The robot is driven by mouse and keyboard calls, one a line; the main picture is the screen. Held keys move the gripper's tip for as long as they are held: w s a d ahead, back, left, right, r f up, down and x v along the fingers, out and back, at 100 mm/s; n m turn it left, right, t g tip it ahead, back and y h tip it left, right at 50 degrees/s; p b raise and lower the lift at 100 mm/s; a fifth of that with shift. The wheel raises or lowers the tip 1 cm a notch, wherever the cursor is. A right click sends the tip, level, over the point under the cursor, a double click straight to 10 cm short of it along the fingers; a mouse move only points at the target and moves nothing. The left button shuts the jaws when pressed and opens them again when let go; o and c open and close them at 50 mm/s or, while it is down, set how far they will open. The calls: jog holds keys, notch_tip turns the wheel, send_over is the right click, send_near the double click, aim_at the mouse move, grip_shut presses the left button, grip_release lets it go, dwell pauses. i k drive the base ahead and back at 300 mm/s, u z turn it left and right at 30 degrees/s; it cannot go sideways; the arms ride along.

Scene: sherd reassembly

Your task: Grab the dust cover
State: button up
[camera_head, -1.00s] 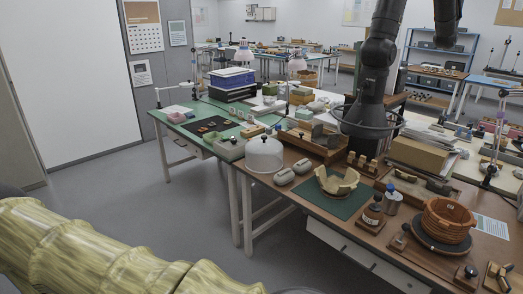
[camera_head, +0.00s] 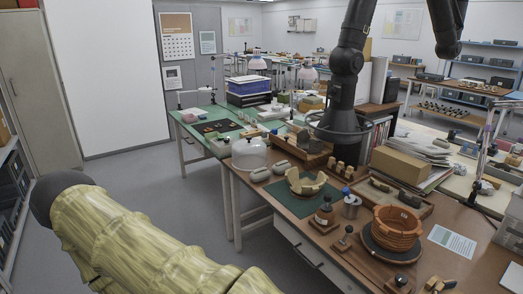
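The dust cover appears to be the pale, translucent dome (camera_head: 249,154) with a small knob on top. It stands upright at the near left corner of the brown workbench (camera_head: 290,214). Nothing is touching it from above. My gripper is not in view. A thick yellow-green banded limb with a dark rounded end, apparently part of my arm, fills the lower left, well apart from the dome.
Grey rounded pieces (camera_head: 260,174) lie just right of the dome. A partial cream pot (camera_head: 305,183) sits on a green mat. A black overhead arm with a clear hood (camera_head: 338,125) hangs over the bench. The grey floor (camera_head: 165,190) left of the bench is clear.

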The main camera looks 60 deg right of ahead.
aim_at(250, 154)
jog(key=z, duration=1.65)
jog(key=i, duration=1.65)
